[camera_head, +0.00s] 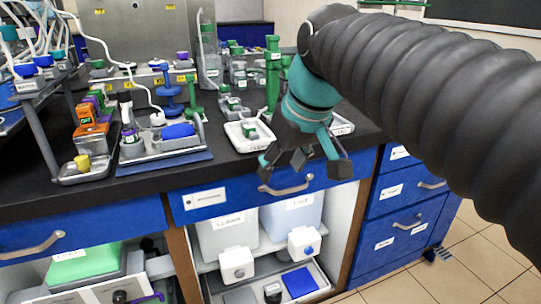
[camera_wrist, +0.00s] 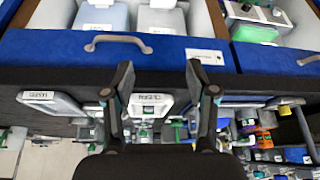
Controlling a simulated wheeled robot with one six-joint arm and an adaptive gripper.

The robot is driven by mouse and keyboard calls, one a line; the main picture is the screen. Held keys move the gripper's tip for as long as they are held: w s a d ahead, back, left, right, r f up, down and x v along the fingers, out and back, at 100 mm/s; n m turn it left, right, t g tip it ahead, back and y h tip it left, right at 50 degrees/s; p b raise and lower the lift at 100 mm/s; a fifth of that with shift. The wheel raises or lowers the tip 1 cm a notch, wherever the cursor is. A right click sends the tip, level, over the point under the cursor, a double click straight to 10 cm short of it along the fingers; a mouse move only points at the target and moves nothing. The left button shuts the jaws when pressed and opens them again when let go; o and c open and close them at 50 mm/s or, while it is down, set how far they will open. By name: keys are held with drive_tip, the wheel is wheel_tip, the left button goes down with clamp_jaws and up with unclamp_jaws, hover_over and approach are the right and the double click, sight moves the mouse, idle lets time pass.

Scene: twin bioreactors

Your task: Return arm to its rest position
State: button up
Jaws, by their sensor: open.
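My arm comes in from the right in the head view, in a dark ribbed sleeve with a teal wrist. My gripper (camera_head: 304,164) hangs at the front edge of the black bench top (camera_head: 226,166), in front of the blue drawer (camera_head: 236,199). Its dark fingers are spread apart with nothing between them. In the wrist view the gripper (camera_wrist: 160,78) shows two separated fingers pointing towards the blue drawer front (camera_wrist: 166,50). The drawer handle (camera_wrist: 117,41) lies just beyond the left fingertip. I cannot tell how far the fingers are from the drawer.
A white tray (camera_head: 238,146) with a green-topped item sits left of my wrist. Tiled floor (camera_head: 428,284) is clear at lower right.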

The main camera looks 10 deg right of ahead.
drive_tip(key=s+d+f+m+h, duration=0.1)
drive_tip(key=s+d+f+m, duration=0.1)
drive_tip(key=s+f, duration=0.3)
drive_tip(key=s+d+f+m+t+h, duration=0.1)
drive_tip(key=s+d+f, duration=0.4)
drive_tip(key=f, duration=0.7)
drive_tip(key=shift+s+m, duration=0.4)
drive_tip(key=shift+m, duration=0.3)
